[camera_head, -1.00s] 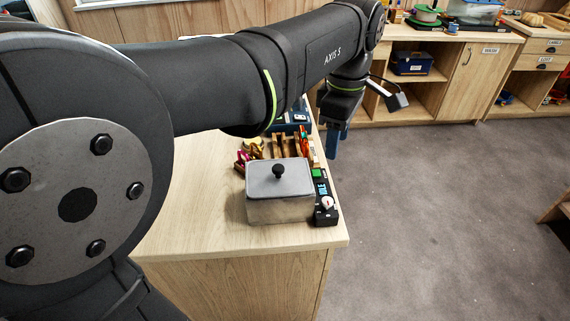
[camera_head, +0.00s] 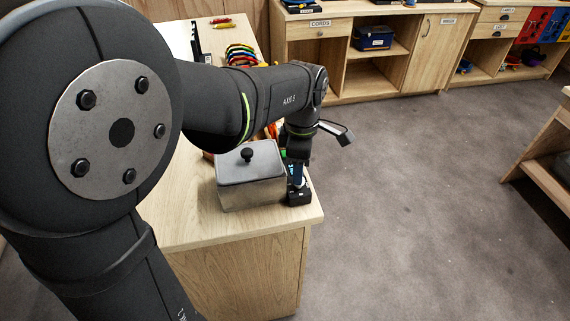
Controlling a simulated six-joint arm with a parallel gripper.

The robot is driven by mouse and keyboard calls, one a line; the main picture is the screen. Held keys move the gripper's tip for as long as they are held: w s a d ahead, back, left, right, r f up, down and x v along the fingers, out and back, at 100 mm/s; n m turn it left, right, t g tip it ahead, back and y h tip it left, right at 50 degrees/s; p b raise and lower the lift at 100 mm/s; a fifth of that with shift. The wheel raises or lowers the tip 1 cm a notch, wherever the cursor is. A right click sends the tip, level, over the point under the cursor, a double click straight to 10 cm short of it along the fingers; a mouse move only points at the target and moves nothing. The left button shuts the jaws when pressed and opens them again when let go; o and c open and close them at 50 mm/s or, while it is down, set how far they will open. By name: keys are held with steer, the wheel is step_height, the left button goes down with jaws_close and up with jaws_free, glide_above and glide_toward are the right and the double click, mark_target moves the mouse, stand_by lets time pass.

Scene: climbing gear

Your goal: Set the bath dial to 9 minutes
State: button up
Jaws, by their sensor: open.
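The ultrasonic-style bath (camera_head: 252,192) is a metal box with a grey lid and black knob, standing near the front right corner of the wooden counter. Its small black control box (camera_head: 299,198) sits at its right side, by the counter's edge. My gripper (camera_head: 297,181) points down right over this control box, its blue fingers at or just above the dial. The fingers hide most of the dial, so its setting cannot be read. Whether the fingers touch the dial cannot be told. The jaws are open.
My forearm passes over the counter (camera_head: 200,228) behind the bath. Several colourful items (camera_head: 241,55) lie farther back on it. A back cabinet (camera_head: 436,58) holds a blue bin (camera_head: 374,38). The grey floor to the right is clear.

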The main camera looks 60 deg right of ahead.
steer(key=shift+f, duration=1.8)
steer(key=c, duration=1)
steer(key=shift+m, duration=1.6)
steer(key=o, duration=1)
steer(key=shift+r, duration=0.15)
step_height(320, 180, up, 17)
